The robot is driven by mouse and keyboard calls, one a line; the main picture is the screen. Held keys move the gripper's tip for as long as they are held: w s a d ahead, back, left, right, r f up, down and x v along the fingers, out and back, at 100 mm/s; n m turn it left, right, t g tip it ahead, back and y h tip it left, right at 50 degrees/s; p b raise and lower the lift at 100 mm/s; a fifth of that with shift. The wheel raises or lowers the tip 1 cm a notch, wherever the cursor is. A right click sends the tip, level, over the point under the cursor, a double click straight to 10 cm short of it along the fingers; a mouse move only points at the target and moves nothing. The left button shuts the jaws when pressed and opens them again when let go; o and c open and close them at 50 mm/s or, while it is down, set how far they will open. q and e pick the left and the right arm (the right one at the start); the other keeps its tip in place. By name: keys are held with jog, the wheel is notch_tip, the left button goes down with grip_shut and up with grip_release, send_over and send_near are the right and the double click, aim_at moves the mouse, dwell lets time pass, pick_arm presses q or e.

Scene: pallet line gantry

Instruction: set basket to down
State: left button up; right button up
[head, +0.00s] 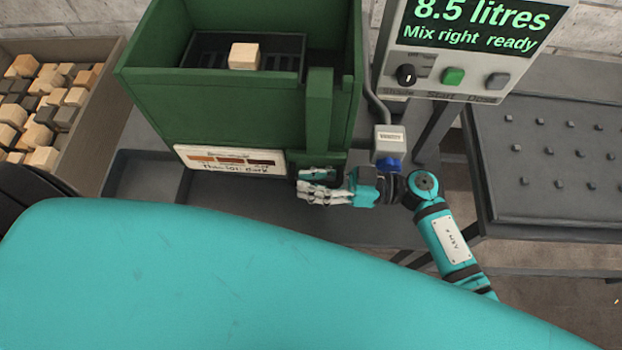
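A dark slatted basket (205,52) sits inside the open green tank (215,115), with one pale wooden block (244,56) on it. I cannot tell from this view how deep the basket stands. A green upright housing (320,110) runs down the tank's front right, with a small dark green part (318,173) at its foot. My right gripper (312,188) is at that part, fingers pointing left. It overlaps the part in the picture; whether its fingers are closed on it is unclear. My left gripper is not in view.
A wooden crate (105,95) of pale and dark blocks stands left. A label with brown swatches (230,160) is on the tank's front. A control panel (470,45) reads "8.5 litres, Mix right ready". A grey box (388,140) is beside the gripper; a studded dark table (550,150) stands right.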

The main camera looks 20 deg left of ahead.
jog(key=shift+s+d+f, duration=0.15)
jog(key=shift+s+f, duration=0.1)
jog(key=shift+f, duration=0.25)
jog(key=shift+d, duration=0.1)
jog(key=v, duration=1.1)
jog(key=shift+w+d+r, duration=0.3)
jog(key=shift+w+r, duration=0.05)
jog(key=shift+r, duration=0.15)
